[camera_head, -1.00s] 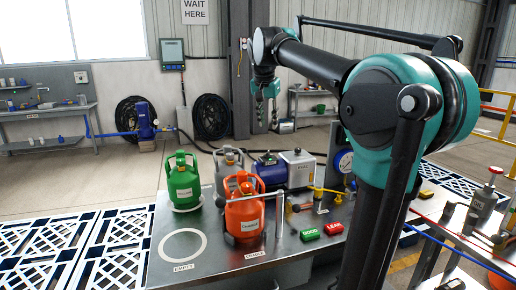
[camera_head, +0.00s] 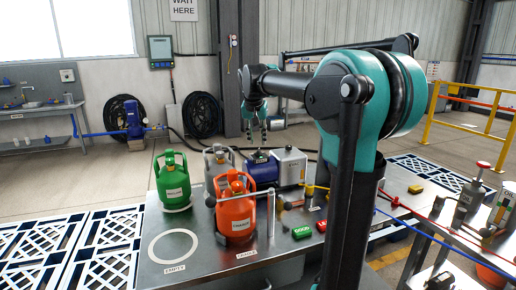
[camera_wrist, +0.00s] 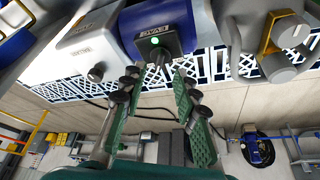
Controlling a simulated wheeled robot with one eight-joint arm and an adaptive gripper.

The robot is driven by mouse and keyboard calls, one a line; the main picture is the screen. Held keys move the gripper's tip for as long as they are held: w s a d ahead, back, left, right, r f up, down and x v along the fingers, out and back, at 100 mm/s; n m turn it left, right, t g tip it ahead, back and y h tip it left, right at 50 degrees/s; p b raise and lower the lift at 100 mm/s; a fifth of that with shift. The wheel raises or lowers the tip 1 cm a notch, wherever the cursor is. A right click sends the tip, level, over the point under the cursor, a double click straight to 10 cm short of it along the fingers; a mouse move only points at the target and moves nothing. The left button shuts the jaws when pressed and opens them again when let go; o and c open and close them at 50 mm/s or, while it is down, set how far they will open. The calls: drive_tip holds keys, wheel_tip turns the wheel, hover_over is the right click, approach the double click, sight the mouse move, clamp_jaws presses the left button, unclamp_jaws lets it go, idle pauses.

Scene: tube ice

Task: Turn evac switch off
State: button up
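The evac switch (camera_wrist: 155,42) is a dark box with upside-down EVAC lettering at the top centre of the wrist view. It has a lit green light and a dark knob (camera_wrist: 160,58). It sits in front of the blue pump (camera_wrist: 168,18), which also shows in the head view (camera_head: 262,168); I cannot make the switch out there. My gripper (camera_wrist: 157,80) is open and empty, its two green fingers pointing toward the switch with the knob between them in the picture. In the head view my gripper (camera_head: 257,125) hangs above and behind the pump; contact with the knob is not evident.
A white device (camera_head: 290,166) stands right of the pump. Orange (camera_head: 237,215), green (camera_head: 174,186) and grey (camera_head: 213,160) cylinders stand to its left on the metal table (camera_head: 205,265). In the wrist view a grey cylinder with a yellow valve (camera_wrist: 285,35) is at the upper right.

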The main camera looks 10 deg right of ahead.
sight(258, 151)
drive_tip(key=shift+x, duration=2.6)
drive_tip(key=shift+c, duration=0.6)
clamp_jaws()
